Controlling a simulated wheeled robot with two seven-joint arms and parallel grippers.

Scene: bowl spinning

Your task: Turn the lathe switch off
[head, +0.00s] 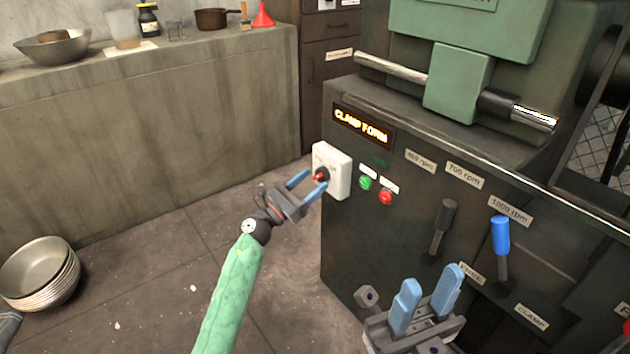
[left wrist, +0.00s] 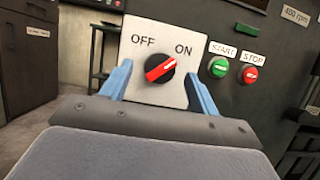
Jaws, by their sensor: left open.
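The lathe switch is a white box (head: 341,172) on the machine's left corner with a red rotary knob (head: 321,174). In the left wrist view its white plate (left wrist: 140,88) reads OFF on the left and ON on the right. The red knob (left wrist: 160,69) has a white mark pointing up and right, towards ON. My left gripper (head: 314,181) is open in front of the switch. In the left wrist view its blue fingers stand either side of the knob, apart from it. My right gripper (head: 433,278) is open and empty before the machine front.
Green start (head: 365,183) and red stop (head: 386,198) buttons sit right of the switch. A black lever (head: 442,226) and a blue-handled lever (head: 500,236) stand further right. Stacked bowls (head: 40,275) lie on the floor at left.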

